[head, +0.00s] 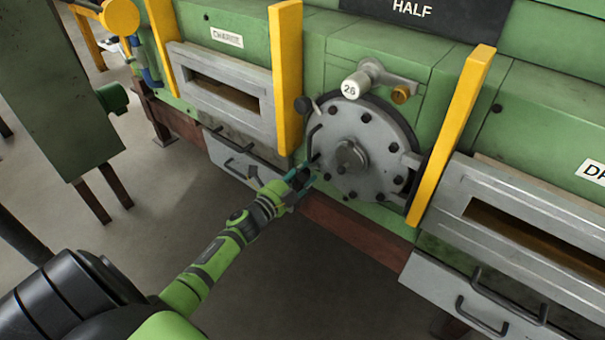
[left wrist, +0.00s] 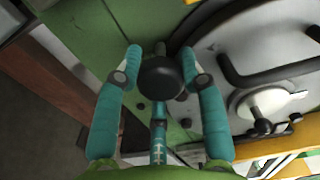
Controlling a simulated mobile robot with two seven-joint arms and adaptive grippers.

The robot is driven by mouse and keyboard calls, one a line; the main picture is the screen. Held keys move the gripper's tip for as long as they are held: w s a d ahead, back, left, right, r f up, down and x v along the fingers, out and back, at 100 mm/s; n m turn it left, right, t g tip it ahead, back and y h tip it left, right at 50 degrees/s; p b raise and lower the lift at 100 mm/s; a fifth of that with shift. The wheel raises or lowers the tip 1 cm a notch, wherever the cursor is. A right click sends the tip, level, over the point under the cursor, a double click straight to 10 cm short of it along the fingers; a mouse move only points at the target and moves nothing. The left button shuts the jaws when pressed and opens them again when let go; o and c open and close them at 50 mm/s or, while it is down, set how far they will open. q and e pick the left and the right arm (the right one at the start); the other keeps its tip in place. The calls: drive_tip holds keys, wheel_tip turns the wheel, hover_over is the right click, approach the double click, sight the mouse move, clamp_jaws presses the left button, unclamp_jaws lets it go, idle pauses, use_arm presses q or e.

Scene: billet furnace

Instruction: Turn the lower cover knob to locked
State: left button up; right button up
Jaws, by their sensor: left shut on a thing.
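The round grey cover (head: 375,150) is set in the green machine, closed against its face. An upper black knob (head: 302,104) sits at its upper left edge. My left gripper (head: 303,179) is at the cover's lower left edge, where its fingers hide the lower knob in the head view. In the left wrist view, the black lower cover knob (left wrist: 160,78) lies between the two teal fingers of the gripper (left wrist: 161,58), which is shut on it. Whether the knob is turned to locked cannot be told. My right gripper is not in view.
Yellow posts flank the cover, one on the left (head: 286,75) and one on the right (head: 452,135). A bent handle (left wrist: 265,72) on the cover is close beside the fingers. A grey drawer (head: 240,160) stands left of the gripper. The floor in front is clear.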

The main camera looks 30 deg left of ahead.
use_arm(q)
drive_tip(key=shift+w+a+r, duration=0.15)
drive_tip(key=shift+a+r, duration=0.2)
drive_tip(key=o, duration=1.2)
drive_tip(key=shift+c, duration=0.2)
drive_tip(key=shift+f, duration=0.25)
drive_tip(key=shift+s+d+f, duration=0.1)
drive_tip(key=shift+s, duration=0.5)
drive_tip(key=s+a, duration=0.1)
drive_tip(key=s, duration=1)
drive_tip(key=shift+a, duration=0.1)
